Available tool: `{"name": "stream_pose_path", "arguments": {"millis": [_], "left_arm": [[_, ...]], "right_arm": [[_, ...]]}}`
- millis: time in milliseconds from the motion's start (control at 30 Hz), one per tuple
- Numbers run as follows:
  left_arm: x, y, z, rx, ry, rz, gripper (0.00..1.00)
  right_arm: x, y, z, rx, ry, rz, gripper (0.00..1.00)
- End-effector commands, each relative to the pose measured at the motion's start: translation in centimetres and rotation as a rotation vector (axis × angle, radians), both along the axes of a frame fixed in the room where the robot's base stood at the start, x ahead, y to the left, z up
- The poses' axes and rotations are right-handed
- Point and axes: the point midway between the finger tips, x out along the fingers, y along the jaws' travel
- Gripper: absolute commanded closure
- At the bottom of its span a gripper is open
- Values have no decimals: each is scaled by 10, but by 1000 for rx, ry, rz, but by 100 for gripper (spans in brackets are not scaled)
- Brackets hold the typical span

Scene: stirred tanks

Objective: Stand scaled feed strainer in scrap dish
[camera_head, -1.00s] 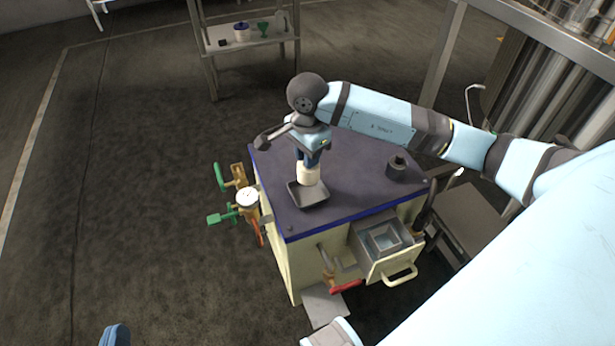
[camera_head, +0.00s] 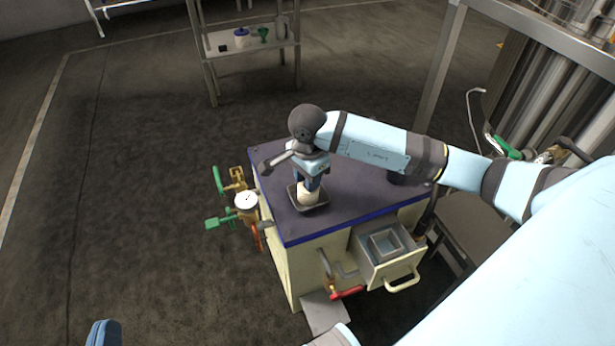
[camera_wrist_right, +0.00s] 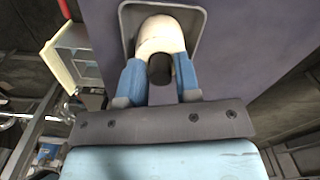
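The feed strainer is a cream, rounded cylinder (camera_head: 307,192) with a dark round opening that shows in the right wrist view (camera_wrist_right: 160,45). It is upright inside the outline of the scrap dish, a small dark square dish (camera_head: 323,203) on the cabinet top; its rim also shows in the right wrist view (camera_wrist_right: 197,18). Whether its base touches the dish floor is hidden. My right gripper (camera_head: 307,182) points down from above, with its blue fingers (camera_wrist_right: 160,78) closed on both sides of the strainer. My left gripper (camera_head: 103,334) shows only a blue tip at the bottom-left edge.
The dark cabinet top (camera_head: 350,205) has free room around the dish. An open drawer (camera_head: 388,250), a red-handled valve (camera_head: 346,293) and a gauge (camera_head: 246,202) with green-handled valves stick out from the cabinet.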

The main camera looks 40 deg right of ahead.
Motion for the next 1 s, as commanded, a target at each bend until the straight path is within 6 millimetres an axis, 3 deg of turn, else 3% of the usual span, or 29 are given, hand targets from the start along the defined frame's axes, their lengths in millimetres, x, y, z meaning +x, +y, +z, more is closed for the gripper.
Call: {"name": "stream_pose_path", "arguments": {"millis": [67, 433, 633, 733, 1000], "left_arm": [[0, 0, 0, 1, 0, -1, 100], [1, 0, 2, 8, 9, 2, 100], [3, 4, -8, 44, 73, 17, 100], [-4, 13, -33, 88, 157, 37, 100], [-9, 23, -51, 145, 238, 48, 100]], "right_arm": [[0, 0, 0, 0, 0, 0, 53], [0, 0, 8, -1, -1, 0, 53], [1, -1, 46, -1, -4, 1, 53], [1, 0, 68, -1, -3, 1, 53], [1, 0, 113, 0, -2, 0, 53]]}}
